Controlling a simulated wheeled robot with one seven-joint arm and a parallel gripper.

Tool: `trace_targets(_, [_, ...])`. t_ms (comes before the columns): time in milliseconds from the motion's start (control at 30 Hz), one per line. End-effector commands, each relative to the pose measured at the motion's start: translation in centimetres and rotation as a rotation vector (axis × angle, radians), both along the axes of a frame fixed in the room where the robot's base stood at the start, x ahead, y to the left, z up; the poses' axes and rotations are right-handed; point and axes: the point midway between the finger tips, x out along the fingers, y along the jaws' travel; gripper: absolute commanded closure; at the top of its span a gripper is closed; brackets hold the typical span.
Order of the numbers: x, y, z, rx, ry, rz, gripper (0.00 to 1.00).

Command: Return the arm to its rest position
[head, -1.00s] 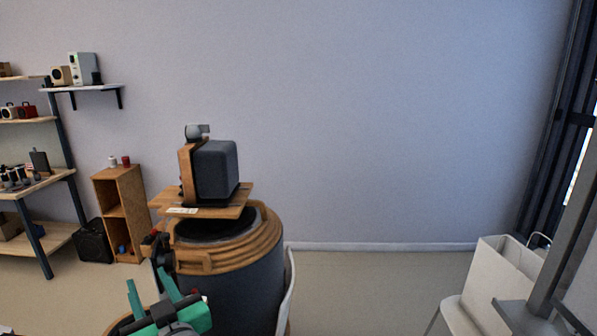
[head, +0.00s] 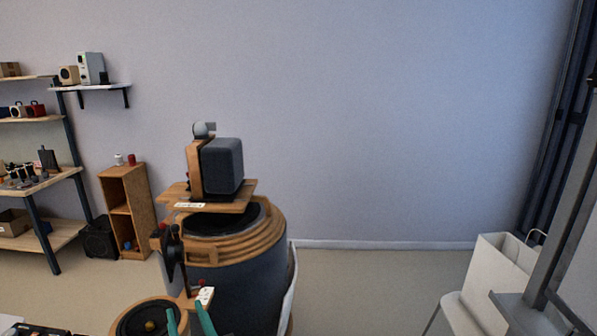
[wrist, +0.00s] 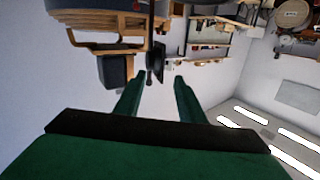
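My gripper (head: 188,320) shows only as two teal fingertips at the bottom edge of the head view, in front of the round wooden-topped stand. The rest of my arm is out of that frame. In the wrist view my gripper (wrist: 157,92) has its two dark green fingers apart, with nothing between them. The wrist picture looks upside down, with the furniture at the top and ceiling lights at the lower right.
A dark round stand (head: 245,270) with a wooden rim carries a dark grey speaker (head: 222,166) on a wooden board. A lower round speaker (head: 150,318) lies close to the fingertips. A white bag (head: 500,265) stands at the right. Floor between is clear.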

Motion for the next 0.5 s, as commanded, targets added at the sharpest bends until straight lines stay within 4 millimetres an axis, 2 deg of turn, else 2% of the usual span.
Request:
trace_targets(33, [-0.3, -0.7, -1.8, 0.003, 0.017, -0.018, 0.64])
trace_targets(200, [-1.6, -3.7, -7.0, 0.02, 0.051, -0.093, 0.64])
trace_targets(367, [-3.6, -6.8, -11.5, 0.027, 0.076, -0.165, 0.64])
trace_targets(500, [-6.0, -9.4, -15.1, 0.026, 0.096, -0.227, 0.64])
